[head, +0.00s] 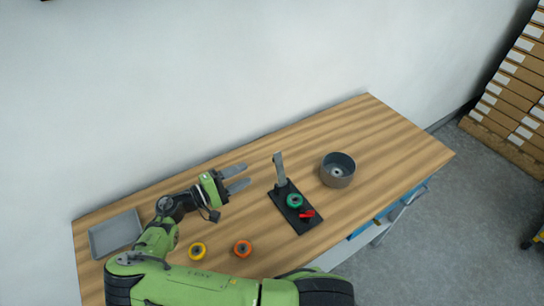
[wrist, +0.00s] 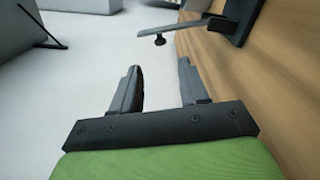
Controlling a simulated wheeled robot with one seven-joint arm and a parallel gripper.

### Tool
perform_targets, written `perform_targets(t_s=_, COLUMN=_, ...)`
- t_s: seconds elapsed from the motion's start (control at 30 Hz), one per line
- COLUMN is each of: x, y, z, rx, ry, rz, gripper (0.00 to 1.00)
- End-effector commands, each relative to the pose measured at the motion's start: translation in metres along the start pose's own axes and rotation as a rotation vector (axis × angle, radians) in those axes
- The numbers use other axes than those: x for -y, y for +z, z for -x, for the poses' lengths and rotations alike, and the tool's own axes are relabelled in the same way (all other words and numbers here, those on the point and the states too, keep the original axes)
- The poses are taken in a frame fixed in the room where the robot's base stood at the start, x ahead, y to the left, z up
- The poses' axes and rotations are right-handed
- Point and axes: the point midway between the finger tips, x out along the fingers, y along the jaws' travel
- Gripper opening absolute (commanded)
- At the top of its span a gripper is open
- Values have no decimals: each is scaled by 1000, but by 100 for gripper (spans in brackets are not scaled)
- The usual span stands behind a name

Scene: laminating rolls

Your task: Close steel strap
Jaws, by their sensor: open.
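The steel strap (head: 279,168) stands upright, raised at the back end of a black base plate (head: 311,226) on the wooden table. A green roll (head: 294,201) sits on the plate, with a red lever (head: 307,214) in front of it. My gripper (head: 242,176) is open and empty, to the left of the strap and apart from it. In the wrist view the strap (wrist: 187,28) reaches out from the black base with a dark knob at its end, beyond my open fingers (wrist: 160,84).
A round grey bowl (head: 337,170) stands right of the plate. A grey tray (head: 115,234) is at the far left. The table's right end is clear.

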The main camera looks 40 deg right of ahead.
Motion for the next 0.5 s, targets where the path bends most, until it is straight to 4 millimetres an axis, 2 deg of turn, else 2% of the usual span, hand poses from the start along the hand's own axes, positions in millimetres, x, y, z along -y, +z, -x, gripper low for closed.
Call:
perform_targets(t_s=0.03, x=-2, y=2, z=-14, rx=7, ry=-2, rz=2, gripper=44)
perform_targets(t_s=0.3, x=-1, y=2, z=-82, rx=6, ry=-3, rz=3, gripper=44)
perform_targets(t_s=0.5, x=0, y=1, z=-115, rx=3, ry=-3, rz=1, gripper=44)
